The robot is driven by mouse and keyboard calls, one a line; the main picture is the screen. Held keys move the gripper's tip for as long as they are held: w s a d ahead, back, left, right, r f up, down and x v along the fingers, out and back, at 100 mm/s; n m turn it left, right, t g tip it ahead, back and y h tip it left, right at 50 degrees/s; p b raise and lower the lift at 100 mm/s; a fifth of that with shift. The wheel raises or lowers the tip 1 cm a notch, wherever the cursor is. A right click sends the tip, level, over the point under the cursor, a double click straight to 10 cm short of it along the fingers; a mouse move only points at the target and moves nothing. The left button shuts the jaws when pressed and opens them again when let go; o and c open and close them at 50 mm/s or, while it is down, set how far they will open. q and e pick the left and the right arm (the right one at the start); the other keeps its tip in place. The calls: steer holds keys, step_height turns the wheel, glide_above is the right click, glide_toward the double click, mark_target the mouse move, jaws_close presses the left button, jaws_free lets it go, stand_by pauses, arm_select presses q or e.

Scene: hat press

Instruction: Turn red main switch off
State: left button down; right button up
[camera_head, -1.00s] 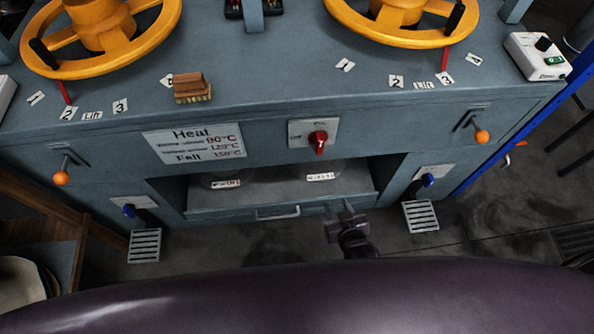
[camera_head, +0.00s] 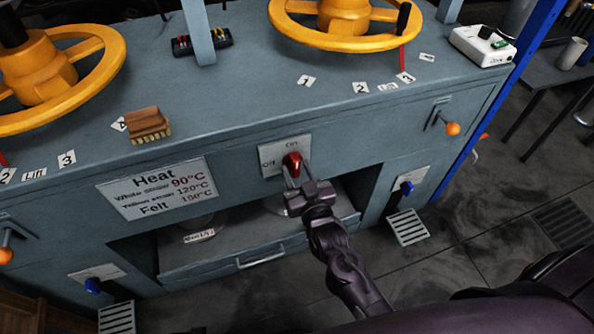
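The red main switch (camera_head: 292,160) is a red knob on a pale plate (camera_head: 270,156) on the front of the blue-grey press. "Off" is printed at the plate's left and "On" at its top. The knob looks roughly upright, towards "On". My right gripper (camera_head: 296,176) is just below and in front of the knob. Its two thin fingers are apart and reach up to the knob's lower part. I cannot tell whether they touch it. My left gripper is not in view.
An orange-tipped lever (camera_head: 452,128) and a blue-tipped lever (camera_head: 406,187) stick out at the right. An open recess with a drawer handle (camera_head: 260,257) lies below the switch.

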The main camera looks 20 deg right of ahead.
steer(key=shift+w, duration=0.25)
jaws_close()
